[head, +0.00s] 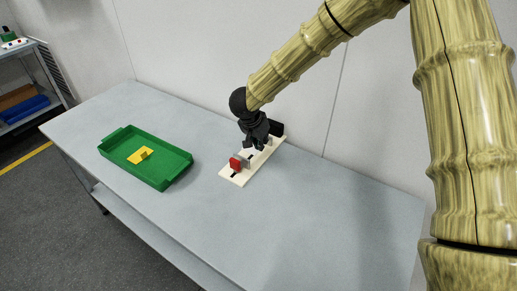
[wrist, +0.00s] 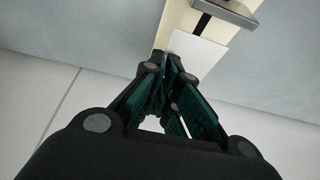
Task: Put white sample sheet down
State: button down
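The white sample sheet (wrist: 200,50) shows in the wrist view as a small flat white piece, with its near edge at my fingertips. My gripper (wrist: 168,66) has its fingers drawn close together and appears shut on that edge. In the head view my gripper (head: 254,147) points down over a long cream board (head: 235,178) lying on the table. The sheet is over the board and covers part of its dark strip in the wrist view. I cannot tell whether the sheet touches the board. It is not clearly visible in the head view.
The board carries a red block (head: 235,163), a grey bar (wrist: 228,13) and a black block (head: 277,128) at its far end. A green tray (head: 165,181) with a yellow piece (head: 140,155) stands left. The grey table (head: 300,220) is clear in front; a wall stands behind.

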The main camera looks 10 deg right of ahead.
aim_at(259, 157)
jog(key=shift+s, duration=0.2)
jog(key=w+f, duration=0.1)
jog(key=f, duration=0.1)
jog(key=w+f, duration=0.1)
jog(key=f, duration=0.1)
jog(key=w+f, duration=0.1)
jog(key=f, duration=0.1)
jog(key=shift+w, duration=0.1)
jog(key=shift+s+r, duration=0.65)
jog(key=shift+s, duration=0.2)
jog(key=shift+w+f, duration=0.35)
jog(key=shift+f, duration=0.3)
jog(key=c, duration=1.9)
grip_release()
jog(key=shift+w+f, duration=0.1)
jog(key=shift+w, duration=0.05)
jog(key=shift+o, duration=1.3)
jog(key=shift+s+r, duration=0.2)
jog(key=shift+r, duration=0.05)
jog(key=shift+w+f, duration=0.1)
